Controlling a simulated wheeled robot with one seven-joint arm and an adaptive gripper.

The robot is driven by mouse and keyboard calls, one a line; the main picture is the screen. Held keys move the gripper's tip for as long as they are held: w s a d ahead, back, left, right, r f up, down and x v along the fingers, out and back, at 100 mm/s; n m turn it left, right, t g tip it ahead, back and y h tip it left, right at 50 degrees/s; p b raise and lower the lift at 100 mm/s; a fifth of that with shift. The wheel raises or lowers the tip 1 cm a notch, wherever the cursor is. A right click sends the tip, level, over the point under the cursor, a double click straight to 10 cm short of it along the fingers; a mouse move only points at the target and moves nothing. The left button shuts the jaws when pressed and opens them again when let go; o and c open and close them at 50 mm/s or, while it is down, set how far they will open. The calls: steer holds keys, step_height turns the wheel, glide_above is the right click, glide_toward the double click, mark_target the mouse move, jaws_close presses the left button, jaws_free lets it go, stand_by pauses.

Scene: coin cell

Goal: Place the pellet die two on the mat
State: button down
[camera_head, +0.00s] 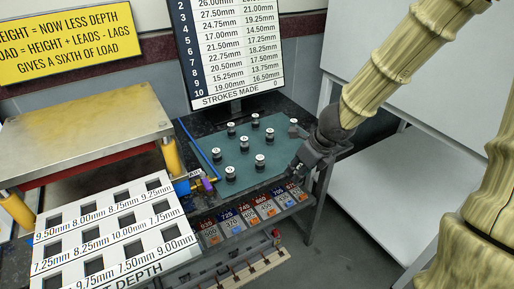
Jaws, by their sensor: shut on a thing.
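The teal mat (205,135) lies on the dark bench. Several pellet dies stand upright on it, black cylinders with pale numbered tops, such as a near one (230,174), a middle one (244,145) and one toward the back (255,121). Their numbers are too small to read, so I cannot tell which is die two. My dark gripper (299,166) is low at the mat's right front edge. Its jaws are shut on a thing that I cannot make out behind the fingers. Another die (293,128) stands at the mat's back right, close to my wrist.
A screen (235,55) stands behind the mat. A white slotted depth rack (110,235) and a press with a metal plate (85,125) are on the left. Numbered orange and blue tags (250,212) line the bench front. A blue and brass fitting (203,183) lies by the mat's left front.

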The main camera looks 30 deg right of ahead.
steer(key=shift+w+d+r, duration=0.15)
steer(key=shift+w, duration=0.1)
steer(key=w+d+p, duration=0.1)
steer(key=w+p, duration=0.1)
steer(key=w, duration=0.2)
steer(key=w+d+f+p, duration=0.1)
steer(key=w+d, duration=0.1)
steer(key=w, duration=0.3)
steer(key=w+d+p, duration=0.2)
steer(key=w, duration=0.3)
steer(key=shift+w+d+f+p, duration=0.15)
steer(key=shift+w+f+p, duration=0.1)
steer(key=shift+f+p, duration=0.1)
steer(key=shift+f, duration=1.7)
steer(key=shift+f, duration=0.15)
steer(key=c, duration=1.1)
jaws_free()
steer(key=shift+c, duration=0.2)
steer(key=shift+r, duration=0.2)
